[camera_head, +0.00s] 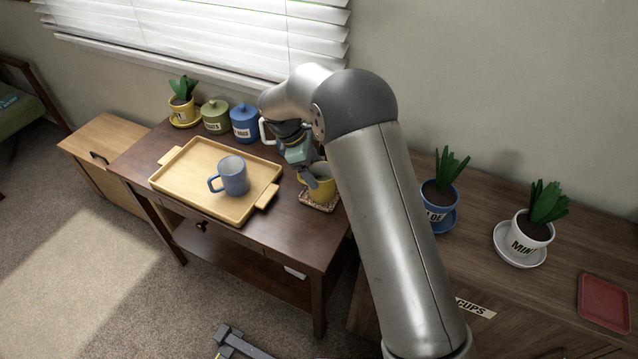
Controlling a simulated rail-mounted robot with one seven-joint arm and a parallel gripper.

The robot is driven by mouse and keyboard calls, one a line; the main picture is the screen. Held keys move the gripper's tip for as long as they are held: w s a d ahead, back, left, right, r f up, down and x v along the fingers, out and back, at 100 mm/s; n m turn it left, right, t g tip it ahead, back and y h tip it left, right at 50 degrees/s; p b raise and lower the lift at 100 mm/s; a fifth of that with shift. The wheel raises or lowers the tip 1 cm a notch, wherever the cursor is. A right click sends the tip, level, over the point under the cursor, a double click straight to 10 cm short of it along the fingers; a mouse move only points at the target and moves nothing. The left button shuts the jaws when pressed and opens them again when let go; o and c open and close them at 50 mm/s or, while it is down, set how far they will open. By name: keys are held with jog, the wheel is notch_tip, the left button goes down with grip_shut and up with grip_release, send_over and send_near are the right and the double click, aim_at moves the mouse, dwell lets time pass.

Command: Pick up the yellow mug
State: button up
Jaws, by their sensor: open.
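The yellow mug (321,189) stands upright on a small patterned coaster (317,205) at the right end of the dark wooden table. My arm partly covers its right side. My gripper (312,178) is open and comes down from above at the mug's upper left rim. A finger overlaps the rim in the picture; I cannot tell whether it touches the mug or reaches inside it.
A wooden tray (166,185) holding a blue mug (233,177) lies left of the gripper. Green (215,118) and blue (244,124) canisters and a yellow potted plant (183,108) stand behind it. A cabinet with blue (438,193) and white (530,232) plant pots is at right.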

jog(key=x, duration=0.5)
jog(key=shift+s+d+f, duration=0.15)
jog(key=shift+d+f, duration=0.1)
jog(key=c, duration=1)
jog(key=shift+c, duration=0.6)
jog(key=shift+r, duration=0.15)
